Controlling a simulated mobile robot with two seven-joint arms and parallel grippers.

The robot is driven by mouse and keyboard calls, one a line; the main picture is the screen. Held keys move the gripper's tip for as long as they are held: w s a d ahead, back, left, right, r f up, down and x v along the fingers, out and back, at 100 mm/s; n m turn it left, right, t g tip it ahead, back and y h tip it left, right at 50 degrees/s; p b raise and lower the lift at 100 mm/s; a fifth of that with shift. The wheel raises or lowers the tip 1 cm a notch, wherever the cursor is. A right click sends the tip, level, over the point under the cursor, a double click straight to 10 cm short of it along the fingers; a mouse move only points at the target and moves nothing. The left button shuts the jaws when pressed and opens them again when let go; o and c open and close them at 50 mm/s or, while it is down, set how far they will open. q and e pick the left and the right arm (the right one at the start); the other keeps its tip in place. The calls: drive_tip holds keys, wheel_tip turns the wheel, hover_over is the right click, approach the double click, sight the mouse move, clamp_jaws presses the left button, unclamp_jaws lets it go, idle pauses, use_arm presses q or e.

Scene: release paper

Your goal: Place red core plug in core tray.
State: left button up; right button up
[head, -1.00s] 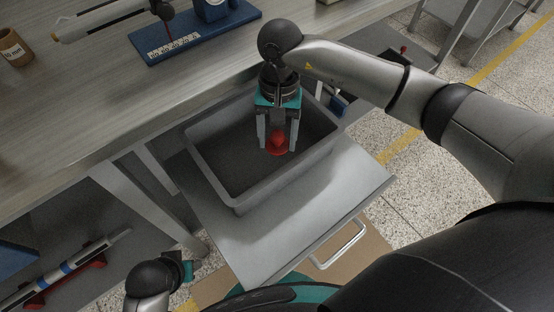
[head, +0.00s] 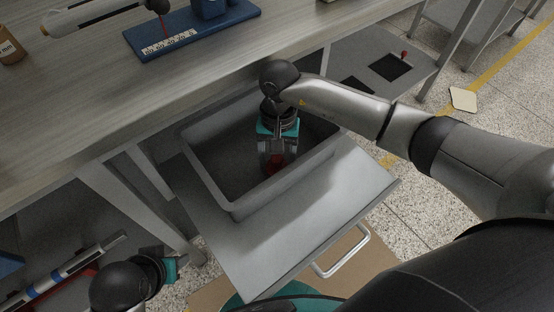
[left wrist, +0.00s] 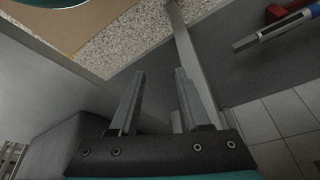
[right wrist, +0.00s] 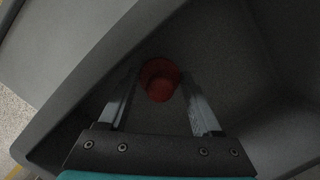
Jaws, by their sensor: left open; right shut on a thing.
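The red core plug (head: 276,161) is between the fingers of my right gripper (head: 274,160), which is shut on it. In the right wrist view the plug (right wrist: 159,79) shows as a round red thing between the fingertips. The grey core tray (head: 226,206) is an open bin on a metal shelf. My right gripper is down inside the tray, its fingers below the rim. Whether the plug touches the tray floor I cannot tell. My left gripper (left wrist: 158,98) is open and empty, low beside the bench leg.
The metal shelf (head: 300,232) with a handle carries the tray. The workbench (head: 90,90) stands behind, with a blue scaled base (head: 190,35) on it. A rod-shaped tool (head: 62,272) lies on the lower shelf at left. The tray around the plug looks empty.

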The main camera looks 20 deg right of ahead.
sight(277, 156)
use_arm(q)
drive_tip(key=shift+r, duration=0.1)
use_arm(e)
drive_tip(key=shift+f, duration=0.1)
drive_tip(key=o, duration=1.3)
use_arm(q)
drive_tip(key=shift+r, duration=0.2)
use_arm(e)
drive_tip(key=shift+o, duration=0.2)
drive_tip(key=r, duration=0.2)
drive_tip(key=r+p, duration=0.1)
drive_tip(key=r, duration=0.1)
drive_tip(key=r+p, duration=0.1)
drive_tip(key=r, duration=0.1)
drive_tip(key=shift+w+d, duration=0.2)
drive_tip(key=shift+w, duration=0.2)
use_arm(q)
wheel_tip(277, 156, down, 6)
drive_tip(key=s+g, duration=0.1)
drive_tip(key=shift+s+f+p, duration=0.15)
drive_tip(key=shift+p, duration=0.2)
use_arm(e)
drive_tip(key=shift+w+r, duration=0.1)
drive_tip(key=shift+r, duration=0.75)
use_arm(q)
drive_tip(key=shift+a, duration=0.1)
